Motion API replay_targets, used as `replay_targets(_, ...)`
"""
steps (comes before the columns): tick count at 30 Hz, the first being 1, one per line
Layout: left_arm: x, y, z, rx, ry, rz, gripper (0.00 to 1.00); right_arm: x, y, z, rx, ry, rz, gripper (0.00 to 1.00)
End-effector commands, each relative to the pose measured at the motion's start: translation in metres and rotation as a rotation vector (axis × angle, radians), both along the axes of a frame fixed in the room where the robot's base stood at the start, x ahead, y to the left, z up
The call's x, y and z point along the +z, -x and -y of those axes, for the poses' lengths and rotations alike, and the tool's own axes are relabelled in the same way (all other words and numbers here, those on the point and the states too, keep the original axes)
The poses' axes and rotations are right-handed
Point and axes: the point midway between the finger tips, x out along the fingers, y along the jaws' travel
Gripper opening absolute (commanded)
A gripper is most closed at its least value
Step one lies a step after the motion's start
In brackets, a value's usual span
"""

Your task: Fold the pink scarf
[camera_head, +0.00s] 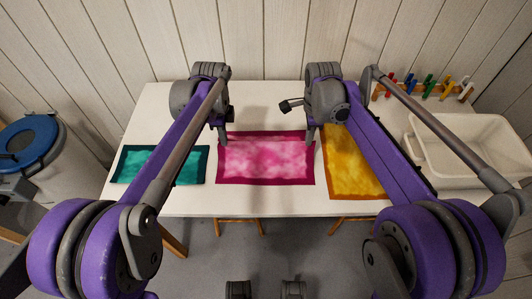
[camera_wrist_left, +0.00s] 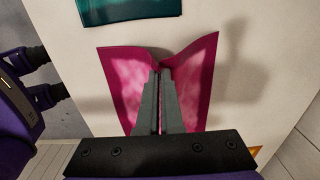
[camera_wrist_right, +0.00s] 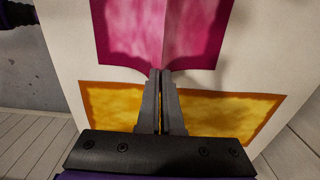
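The pink scarf (camera_head: 266,160), mottled pink with a dark magenta border, lies between my grippers in the head view. My left gripper (camera_head: 222,142) is shut on its left edge. In the left wrist view that edge of the pink scarf (camera_wrist_left: 125,85) dips in a notch at the fingertips (camera_wrist_left: 160,72), with cloth rising on both sides. My right gripper (camera_head: 311,138) is shut on the opposite, right edge. In the right wrist view a crease runs through the pink scarf (camera_wrist_right: 195,30) to the fingertips (camera_wrist_right: 160,72). The cloth between the fingers is mostly hidden.
A teal cloth (camera_head: 185,166) lies to the left and a yellow cloth (camera_head: 345,175) close to the right on the white table (camera_head: 265,205). A white tub (camera_head: 425,125) and a rack of coloured pegs (camera_head: 428,90) stand at the right. A blue-lidded bin (camera_head: 28,140) is off the left side.

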Motion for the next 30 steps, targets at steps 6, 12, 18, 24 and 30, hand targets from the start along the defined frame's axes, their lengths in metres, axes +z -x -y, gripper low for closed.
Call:
replay_targets(6,0.04,-0.001,0.0,0.0,0.0,-0.008,0.0,0.04,-0.001,0.0,0.0,0.0,-0.008,0.0)
replay_targets(12,0.072,-0.002,0.001,0.0,0.0,-0.01,0.0,0.072,-0.002,-0.001,0.0,0.0,-0.01,0.0)
replay_targets(18,0.101,-0.003,0.001,0.0,0.0,-0.008,0.0,0.102,-0.002,-0.001,0.0,0.0,-0.009,0.0)
replay_targets(24,0.117,-0.002,0.002,0.0,0.0,-0.01,0.0,0.117,-0.002,-0.002,0.0,0.0,-0.01,0.0)
replay_targets(30,0.119,-0.001,0.002,0.0,0.0,-0.012,0.0,0.119,-0.001,-0.002,0.0,0.0,-0.012,0.0)
